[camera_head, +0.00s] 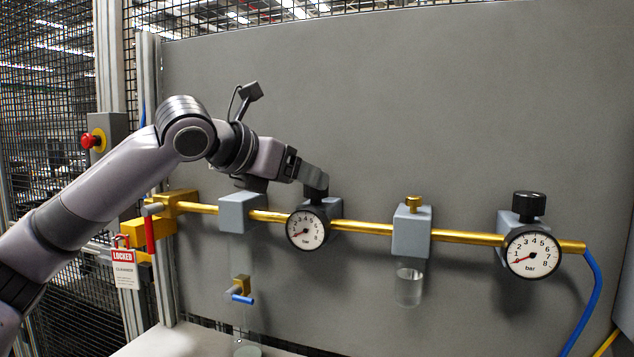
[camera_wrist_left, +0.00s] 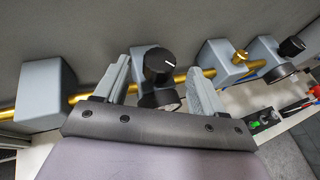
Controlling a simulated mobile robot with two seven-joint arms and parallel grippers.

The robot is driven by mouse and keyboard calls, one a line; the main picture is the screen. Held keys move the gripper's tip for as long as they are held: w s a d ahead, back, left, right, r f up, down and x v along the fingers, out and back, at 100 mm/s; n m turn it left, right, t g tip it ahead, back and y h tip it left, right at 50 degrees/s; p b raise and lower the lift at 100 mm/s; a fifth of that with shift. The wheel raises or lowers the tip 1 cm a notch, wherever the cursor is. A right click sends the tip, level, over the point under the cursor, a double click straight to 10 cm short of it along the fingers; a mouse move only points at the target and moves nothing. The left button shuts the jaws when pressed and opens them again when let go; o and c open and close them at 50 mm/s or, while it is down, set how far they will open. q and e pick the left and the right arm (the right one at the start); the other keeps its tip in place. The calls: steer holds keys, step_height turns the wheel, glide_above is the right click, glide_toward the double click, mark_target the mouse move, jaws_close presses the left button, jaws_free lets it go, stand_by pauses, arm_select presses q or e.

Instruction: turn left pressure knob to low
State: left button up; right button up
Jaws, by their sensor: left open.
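The left pressure knob is black and round with a white mark on top. It shows in the left wrist view (camera_wrist_left: 158,66) between the two spread fingers of my left gripper (camera_wrist_left: 160,88), with gaps visible on both sides. In the head view my left gripper (camera_head: 313,180) is at the knob above the left gauge and largely covers it. The left gauge (camera_head: 306,230) is a white bar dial, its red needle pointing lower left near the low end. My right gripper is not in view.
A brass pipe (camera_head: 365,227) runs along the grey panel. A grey block (camera_head: 240,212) is left of the gauge; a filter block (camera_head: 411,232) is right of it. Farther right are a second black knob (camera_head: 529,204) and gauge (camera_head: 532,255). A red locked tag (camera_head: 124,268) hangs at left.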

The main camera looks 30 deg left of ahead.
mark_target(315, 195)
arm_select(q)
steer(key=x, duration=0.5)
steer(key=shift+r, duration=0.1)
steer(key=c, duration=1)
steer(key=shift+n+y+p, duration=0.3)
steer(key=shift+p, duration=0.05)
